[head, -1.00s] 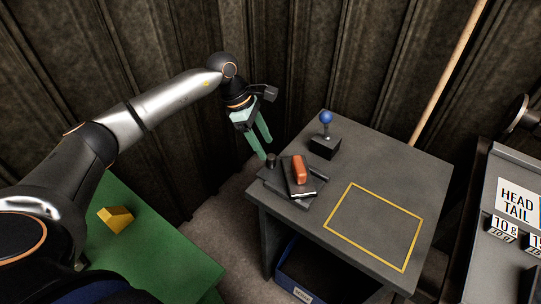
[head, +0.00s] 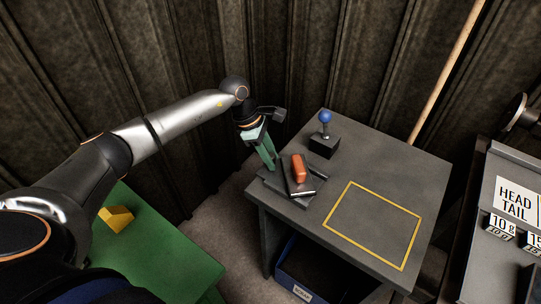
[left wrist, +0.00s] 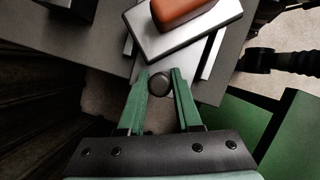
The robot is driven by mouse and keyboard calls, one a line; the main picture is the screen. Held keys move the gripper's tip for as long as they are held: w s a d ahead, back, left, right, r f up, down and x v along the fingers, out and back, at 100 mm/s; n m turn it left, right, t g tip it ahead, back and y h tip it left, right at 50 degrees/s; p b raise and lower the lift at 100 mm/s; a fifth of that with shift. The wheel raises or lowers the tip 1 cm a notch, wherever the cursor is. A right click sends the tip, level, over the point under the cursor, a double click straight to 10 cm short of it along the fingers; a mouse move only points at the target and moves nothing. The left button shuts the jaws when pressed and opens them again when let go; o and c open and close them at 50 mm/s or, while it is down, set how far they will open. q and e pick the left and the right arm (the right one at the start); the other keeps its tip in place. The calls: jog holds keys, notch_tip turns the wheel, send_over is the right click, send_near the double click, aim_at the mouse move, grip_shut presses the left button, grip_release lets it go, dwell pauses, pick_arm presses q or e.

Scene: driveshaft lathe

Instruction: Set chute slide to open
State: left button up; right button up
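The slide unit lies on the near left corner of the grey table. It has a dark base plate (head: 275,188), a slide plate (head: 307,187) and an orange-red handle (head: 299,168) on top. In the left wrist view the handle (left wrist: 180,10) and silvery slide plate (left wrist: 185,38) are at the top. My left gripper (head: 268,164) is at the unit's left end, left of the handle. Its green fingers (left wrist: 160,78) are apart, one on each side of a round dark knob (left wrist: 159,85). Contact with the knob is unclear. My right gripper is not in view.
A blue-ball joystick (head: 325,118) on a black box stands behind the slide unit. A yellow outlined square (head: 352,183) marks free table to the right. A blue bin (head: 300,283) is below. A green table (head: 150,255) with a yellow block (head: 116,219) is at left.

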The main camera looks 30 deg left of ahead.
pick_arm(q)
grip_shut()
dwell(0.9)
